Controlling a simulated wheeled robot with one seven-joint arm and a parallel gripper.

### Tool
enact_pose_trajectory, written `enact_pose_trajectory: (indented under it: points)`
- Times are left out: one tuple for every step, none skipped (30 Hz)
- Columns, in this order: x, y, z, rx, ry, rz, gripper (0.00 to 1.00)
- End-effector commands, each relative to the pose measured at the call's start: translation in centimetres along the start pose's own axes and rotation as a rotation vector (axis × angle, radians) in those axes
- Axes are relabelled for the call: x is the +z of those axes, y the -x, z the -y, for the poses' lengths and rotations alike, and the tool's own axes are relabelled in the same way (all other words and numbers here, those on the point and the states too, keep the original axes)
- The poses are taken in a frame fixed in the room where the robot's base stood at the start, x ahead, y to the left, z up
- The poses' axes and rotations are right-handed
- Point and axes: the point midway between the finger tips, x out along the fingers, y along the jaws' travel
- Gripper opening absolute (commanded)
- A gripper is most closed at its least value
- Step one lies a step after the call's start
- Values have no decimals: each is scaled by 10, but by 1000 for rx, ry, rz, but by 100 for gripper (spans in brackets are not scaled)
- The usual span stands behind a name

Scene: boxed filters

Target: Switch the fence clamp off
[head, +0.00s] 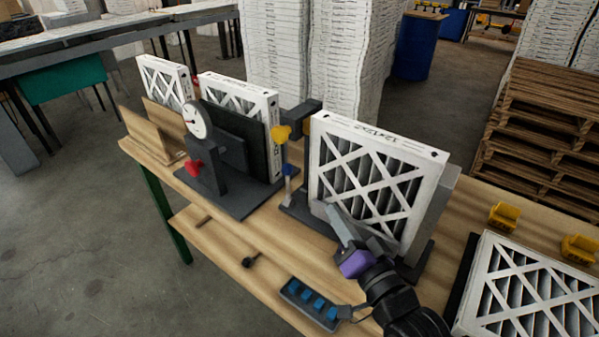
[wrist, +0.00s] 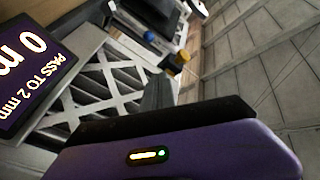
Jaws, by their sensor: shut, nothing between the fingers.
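A white-framed filter (head: 372,180) stands upright in a dark fixture (head: 297,208) on the bench. At the fixture's left stands a small post with a blue knob (head: 288,170), and a yellow knob (head: 281,133) shows above and behind it. A grey box with several blue switches (head: 312,303) lies near the bench's front edge. I cannot tell which control belongs to the fence clamp. My gripper (head: 335,215) is shut and empty in front of the filter's lower left, above the bench. In the wrist view its fingers (wrist: 157,90) show before the filter lattice (wrist: 105,85).
A gauge stand (head: 197,120) with a red knob (head: 193,168) stands to the left. Two more filters stand behind it. Another filter (head: 525,292) lies at the right near yellow bins (head: 503,216). A display (wrist: 30,62) reads "PASS TO 2 mm" in the wrist view.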

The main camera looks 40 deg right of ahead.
Motion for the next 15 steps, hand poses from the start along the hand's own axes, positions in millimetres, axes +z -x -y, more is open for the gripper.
enact_pose_trajectory:
  points:
    - [-8, -18, 0, 3, -73, -10, 0]
    - [-11, -26, -1, 7, -121, -10, 0]
    - [-15, -38, -2, 13, -188, -11, 0]
    - [-18, -47, -2, 17, -241, -9, 0]
    - [-21, -56, -3, 23, -297, -7, 0]
    - [-24, -67, -5, 31, -375, -3, 0]
    - [-26, -76, -6, 38, -439, 1, 0]
    - [-28, -84, -6, 45, -506, 7, 0]
    - [-29, -94, -8, 59, -596, 18, 0]
    - [-28, -100, -10, 71, -661, 28, 0]
    - [-27, -105, -12, 84, -723, 38, 0]
    - [-23, -110, -16, 105, -802, 52, 0]
    - [-18, -112, -19, 123, -859, 65, 0]
    - [-13, -112, -22, 141, -910, 78, 0]
    - [-5, -111, -27, 169, -972, 93, 0]
